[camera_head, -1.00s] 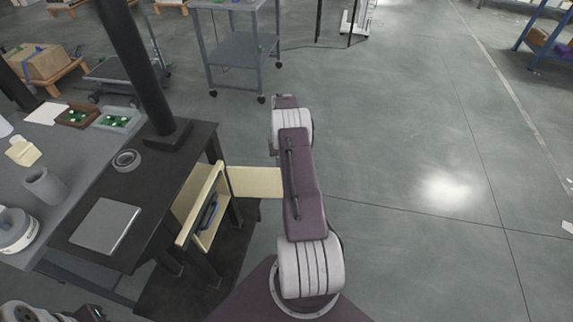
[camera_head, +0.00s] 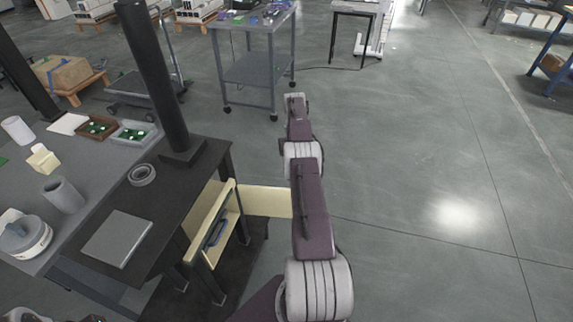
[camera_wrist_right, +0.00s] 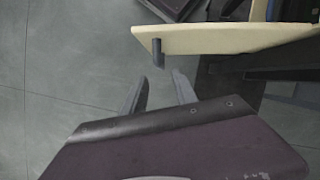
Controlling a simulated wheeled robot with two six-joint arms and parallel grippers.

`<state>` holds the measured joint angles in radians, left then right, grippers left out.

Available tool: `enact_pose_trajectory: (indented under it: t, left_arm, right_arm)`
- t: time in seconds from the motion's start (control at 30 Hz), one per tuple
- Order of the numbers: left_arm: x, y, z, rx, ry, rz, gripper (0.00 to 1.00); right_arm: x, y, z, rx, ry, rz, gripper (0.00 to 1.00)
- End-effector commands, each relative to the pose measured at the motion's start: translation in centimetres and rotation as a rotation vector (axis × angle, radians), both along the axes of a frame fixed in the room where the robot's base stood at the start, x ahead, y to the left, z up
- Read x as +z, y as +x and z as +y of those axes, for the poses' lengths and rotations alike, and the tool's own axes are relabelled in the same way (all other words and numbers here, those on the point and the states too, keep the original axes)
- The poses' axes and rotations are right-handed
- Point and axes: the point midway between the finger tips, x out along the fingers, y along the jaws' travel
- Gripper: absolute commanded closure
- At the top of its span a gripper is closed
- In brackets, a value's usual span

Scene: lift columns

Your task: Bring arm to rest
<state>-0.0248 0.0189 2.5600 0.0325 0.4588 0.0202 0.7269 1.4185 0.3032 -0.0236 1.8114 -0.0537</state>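My right arm (camera_head: 311,215) reaches forward in the head view; its gripper is hidden there. In the right wrist view my right gripper (camera_wrist_right: 160,84) has its two fingers apart with nothing between them. Just beyond the fingertips is a cream door panel (camera_wrist_right: 220,38) with a short dark handle (camera_wrist_right: 157,52). The fingers look clear of the handle. In the head view the door (camera_head: 266,202) stands open from a small cream-framed cabinet (camera_head: 229,233) under the black table, and its outer end meets my arm in the picture. My left gripper is not visible.
The black table (camera_head: 160,200) carries a grey plate (camera_head: 118,239), a ring (camera_head: 142,174) and a thick black column (camera_head: 160,85). A blue-grey object (camera_head: 215,233) lies in the cabinet. A grey cart (camera_head: 252,70) stands ahead. The floor to the right is clear.

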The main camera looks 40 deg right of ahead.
Motion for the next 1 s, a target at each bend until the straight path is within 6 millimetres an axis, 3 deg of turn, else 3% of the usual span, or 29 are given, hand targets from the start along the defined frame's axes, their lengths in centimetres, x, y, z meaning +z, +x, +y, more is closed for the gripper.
enact_pose_trajectory:
  t: [0.3, 0.37, 0.47, 0.6, 0.7, 0.83, 1.0]
  left_arm:
    - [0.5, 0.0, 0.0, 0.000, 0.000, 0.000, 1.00]
    - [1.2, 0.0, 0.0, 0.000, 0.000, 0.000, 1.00]
    - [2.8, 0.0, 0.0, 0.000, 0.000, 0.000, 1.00]
    - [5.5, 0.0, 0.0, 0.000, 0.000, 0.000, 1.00]
    - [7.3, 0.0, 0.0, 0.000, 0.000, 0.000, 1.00]
    - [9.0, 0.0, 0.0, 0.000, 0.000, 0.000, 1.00]
    - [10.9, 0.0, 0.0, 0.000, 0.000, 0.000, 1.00]
  right_arm:
    - [0.6, 0.6, 0.6, 0.019, -0.002, -0.003, 0.66]
    - [2.6, 2.0, 1.3, 0.050, -0.021, -0.024, 0.66]
    - [8.8, 5.5, 3.2, 0.127, -0.075, -0.097, 0.66]
    - [18.7, 7.9, 10.3, 0.285, -0.082, -0.130, 0.66]
    - [23.9, 7.8, 16.1, 0.400, -0.084, -0.163, 0.66]
    - [27.3, 5.7, 22.2, 0.518, -0.090, -0.213, 0.66]
    - [28.0, 0.5, 28.0, 0.629, -0.094, -0.279, 0.66]
